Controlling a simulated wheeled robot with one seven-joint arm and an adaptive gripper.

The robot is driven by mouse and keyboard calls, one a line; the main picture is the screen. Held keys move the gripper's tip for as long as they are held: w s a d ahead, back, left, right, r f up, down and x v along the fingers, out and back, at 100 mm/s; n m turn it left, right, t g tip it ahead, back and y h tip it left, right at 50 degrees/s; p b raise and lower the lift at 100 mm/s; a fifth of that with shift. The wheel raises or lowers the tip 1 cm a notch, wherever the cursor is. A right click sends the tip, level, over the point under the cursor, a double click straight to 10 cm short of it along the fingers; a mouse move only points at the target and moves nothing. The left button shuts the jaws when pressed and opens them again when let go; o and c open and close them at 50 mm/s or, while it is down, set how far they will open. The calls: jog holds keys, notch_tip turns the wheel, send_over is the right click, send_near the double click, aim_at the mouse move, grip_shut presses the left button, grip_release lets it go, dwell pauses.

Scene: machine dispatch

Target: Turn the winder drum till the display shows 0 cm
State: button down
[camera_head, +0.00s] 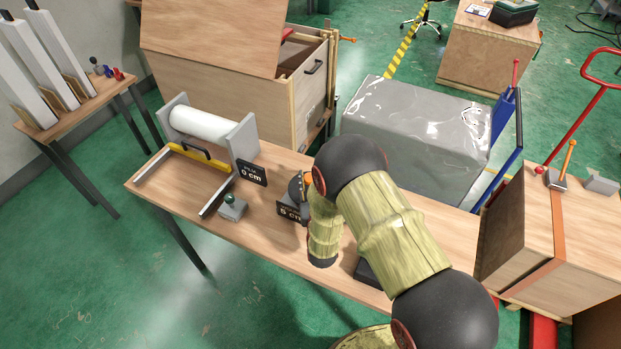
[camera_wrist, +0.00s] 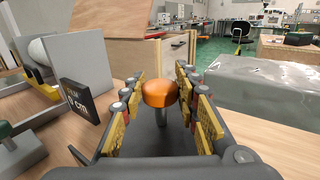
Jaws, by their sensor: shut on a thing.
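A small device stands on the workbench and is mostly hidden by my arm in the head view. Its dark display (camera_head: 289,212) reads what looks like 5 cm. My gripper (camera_wrist: 160,88) is shut on an orange knob (camera_wrist: 159,95), which sits between the fingers on a grey post. In the head view only a bit of orange (camera_head: 308,178) shows beside my arm. A white film roll (camera_head: 203,125) lies between grey end plates on the left of the bench. Its display (camera_head: 252,173) reads 0 cm and also shows in the wrist view (camera_wrist: 77,100). The winder drum itself is not clearly visible.
A grey box with a green button (camera_head: 233,207) stands in front of the roll. The wooden bench (camera_head: 285,245) has bare room at its front. A wrapped grey block (camera_head: 415,130) stands behind it, and a strapped wooden crate (camera_head: 580,230) is at right.

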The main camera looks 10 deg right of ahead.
jog(key=shift+r, duration=0.1)
jog(key=c, duration=1.4)
grip_release()
jog(key=s, duration=1.2)
jog(key=shift+a, duration=0.3)
